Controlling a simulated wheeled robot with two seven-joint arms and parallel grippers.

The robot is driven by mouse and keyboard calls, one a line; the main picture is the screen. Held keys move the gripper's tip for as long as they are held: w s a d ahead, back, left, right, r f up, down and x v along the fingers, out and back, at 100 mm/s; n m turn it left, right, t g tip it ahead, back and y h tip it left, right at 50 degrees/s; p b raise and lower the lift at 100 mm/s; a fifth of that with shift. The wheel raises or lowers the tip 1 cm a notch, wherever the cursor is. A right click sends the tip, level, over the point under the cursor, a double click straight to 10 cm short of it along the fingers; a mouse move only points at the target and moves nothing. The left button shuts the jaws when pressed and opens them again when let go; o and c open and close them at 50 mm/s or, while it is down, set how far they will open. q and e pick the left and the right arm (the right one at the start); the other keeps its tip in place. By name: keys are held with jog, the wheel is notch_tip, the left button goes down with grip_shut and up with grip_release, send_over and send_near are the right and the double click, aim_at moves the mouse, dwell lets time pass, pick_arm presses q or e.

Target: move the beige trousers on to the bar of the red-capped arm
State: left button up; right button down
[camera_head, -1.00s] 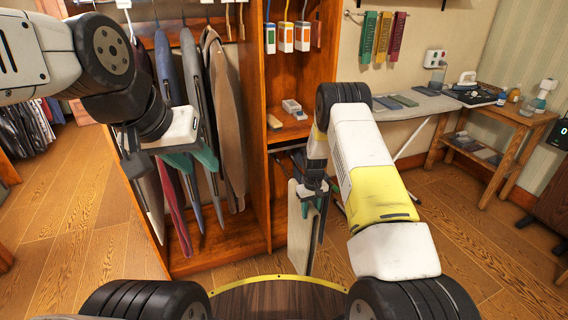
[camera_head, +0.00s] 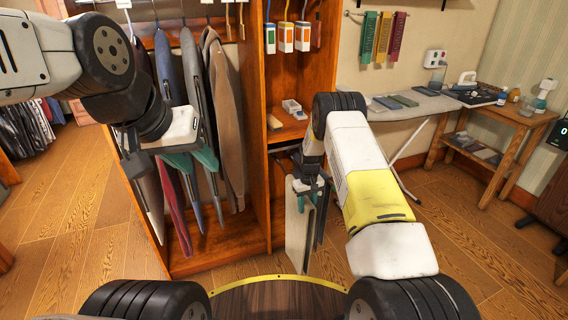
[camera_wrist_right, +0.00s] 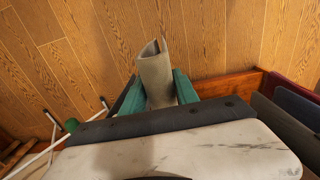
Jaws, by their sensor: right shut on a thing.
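The beige trousers (camera_head: 296,228) hang folded from my right gripper (camera_head: 308,190), in front of the lower right compartment of the wooden wardrobe. In the right wrist view the trousers (camera_wrist_right: 156,78) are pinched between the teal fingers of the right gripper (camera_wrist_right: 157,92), with the floor beyond. A dark strip hangs close beside the trousers in the head view; I cannot tell what it is. My left gripper (camera_head: 194,163) is empty, its teal fingers apart, in front of the hanging clothes. I cannot make out the red-capped arm or its bar in either view.
Several garments (camera_head: 190,90) hang in the wardrobe's left bay. A wooden upright (camera_head: 256,130) divides the bays. An ironing board (camera_head: 415,106) and side table (camera_head: 510,118) stand right. Floor is open at left.

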jog(key=shift+w+a, duration=0.25)
jog(key=shift+w, duration=0.45)
jog(key=shift+w+a, duration=0.25)
jog(key=shift+w, duration=0.4)
jog(key=shift+w+a, duration=0.25)
jog(key=shift+w, duration=0.45)
jog(key=shift+w, duration=0.1)
